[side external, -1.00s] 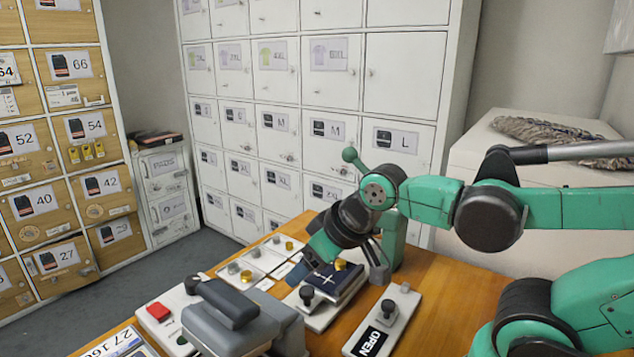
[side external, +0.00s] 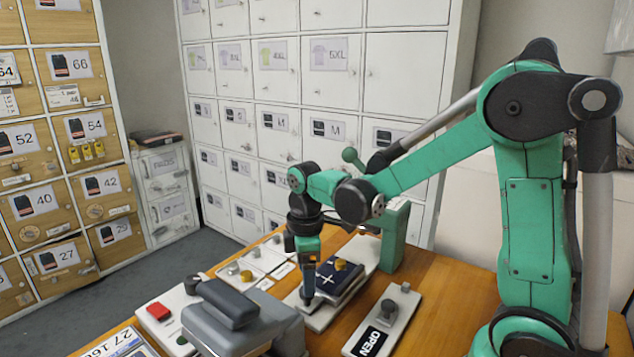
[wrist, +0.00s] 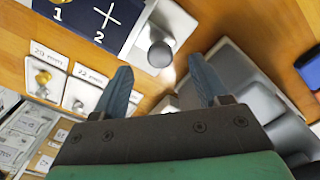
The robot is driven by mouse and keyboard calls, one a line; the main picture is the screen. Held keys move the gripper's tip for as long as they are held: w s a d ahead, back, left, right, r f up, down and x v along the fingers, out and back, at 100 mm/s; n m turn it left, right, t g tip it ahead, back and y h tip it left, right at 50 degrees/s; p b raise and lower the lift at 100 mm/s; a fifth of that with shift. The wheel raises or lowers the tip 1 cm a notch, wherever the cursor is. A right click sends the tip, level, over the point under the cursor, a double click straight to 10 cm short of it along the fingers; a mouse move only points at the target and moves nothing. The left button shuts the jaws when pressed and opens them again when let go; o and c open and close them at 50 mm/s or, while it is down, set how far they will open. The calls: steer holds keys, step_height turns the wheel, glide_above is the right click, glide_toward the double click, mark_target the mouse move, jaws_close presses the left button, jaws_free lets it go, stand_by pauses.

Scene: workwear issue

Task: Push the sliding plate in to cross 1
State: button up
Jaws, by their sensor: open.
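The sliding plate is a dark navy plate (side external: 338,283) with a white cross and a yellow knob, on a white base (side external: 322,318). In the wrist view the navy plate (wrist: 95,20) shows the cross with the numbers 1 and 2 at the upper left. A dark round knob (wrist: 160,54) stands on the white base beside the plate. My gripper (side external: 308,296) points down at this knob, which it hides in the side view. In the wrist view my gripper (wrist: 160,68) is open, with one blue finger to each side of the knob. Contact with the knob cannot be told.
A grey padded device (side external: 235,315) stands left of my gripper. An OPEN plate with a knob (side external: 388,308) lies at the right. A green post (side external: 394,235) stands behind the plate. A red button (side external: 158,311) and small knobbed cards (side external: 262,257) are at the left.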

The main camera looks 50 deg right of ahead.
steer(key=shift+f, duration=1.5)
jaws_close()
stand_by(0.4)
